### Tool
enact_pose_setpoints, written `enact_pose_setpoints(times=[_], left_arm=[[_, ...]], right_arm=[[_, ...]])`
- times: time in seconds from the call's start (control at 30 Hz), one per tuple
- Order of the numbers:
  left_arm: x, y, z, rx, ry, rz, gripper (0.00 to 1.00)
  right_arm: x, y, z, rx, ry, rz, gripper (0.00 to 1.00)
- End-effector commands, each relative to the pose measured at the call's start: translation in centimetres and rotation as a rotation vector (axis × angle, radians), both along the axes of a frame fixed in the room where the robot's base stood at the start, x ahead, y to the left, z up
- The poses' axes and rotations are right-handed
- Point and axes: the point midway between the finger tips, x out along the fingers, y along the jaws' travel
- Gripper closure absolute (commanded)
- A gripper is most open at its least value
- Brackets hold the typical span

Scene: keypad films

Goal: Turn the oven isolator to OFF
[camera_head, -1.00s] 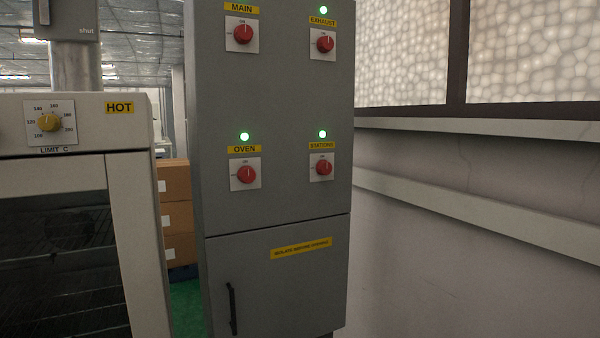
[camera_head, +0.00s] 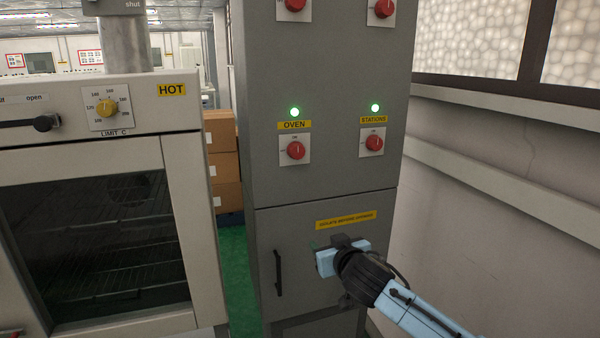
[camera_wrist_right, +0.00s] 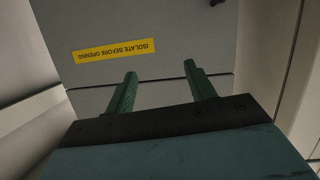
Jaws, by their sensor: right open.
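The oven isolator (camera_head: 295,150) is a red rotary knob on a white plate, under a yellow OVEN label (camera_head: 294,125) on the grey cabinet. The green lamp (camera_head: 294,112) above it is lit. The knob's pointer looks upright, towards the top mark. My right gripper (camera_head: 316,246) is in front of the cabinet's lower door, below and a little right of the knob, apart from it. In the right wrist view its two green fingers (camera_wrist_right: 160,85) are spread with nothing between them. My left gripper is not in view.
A STATIONS knob (camera_head: 372,143) sits right of the oven knob. The lower door has a black handle (camera_head: 278,273) and a yellow warning label (camera_head: 346,220). The oven (camera_head: 185,190) stands at left, boxes (camera_head: 222,160) behind, a wall (camera_head: 480,170) at right.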

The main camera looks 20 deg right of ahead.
Motion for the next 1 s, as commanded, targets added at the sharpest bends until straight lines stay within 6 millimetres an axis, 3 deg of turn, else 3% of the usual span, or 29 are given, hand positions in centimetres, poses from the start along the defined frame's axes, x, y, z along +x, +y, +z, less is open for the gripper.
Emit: enact_pose_setpoints(times=[0.03,0.1,0.2,0.3,0.53,1.0], left_arm=[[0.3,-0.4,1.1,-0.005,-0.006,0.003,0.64],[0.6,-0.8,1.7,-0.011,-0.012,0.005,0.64],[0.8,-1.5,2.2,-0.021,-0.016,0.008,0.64],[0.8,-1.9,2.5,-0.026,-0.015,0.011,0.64],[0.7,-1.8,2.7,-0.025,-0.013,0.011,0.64],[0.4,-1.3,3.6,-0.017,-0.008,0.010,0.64]], right_arm=[[-0.1,0.9,6.0,0.012,-0.078,0.012,0.45],[-0.9,2.0,11.4,0.037,-0.156,0.023,0.45],[-2.1,3.0,16.4,0.066,-0.230,0.036,0.45],[-3.0,3.6,18.9,0.083,-0.268,0.044,0.45],[-1.7,3.8,19.7,0.091,-0.281,0.045,0.45],[5.6,4.1,19.7,0.091,-0.281,0.045,0.45]])
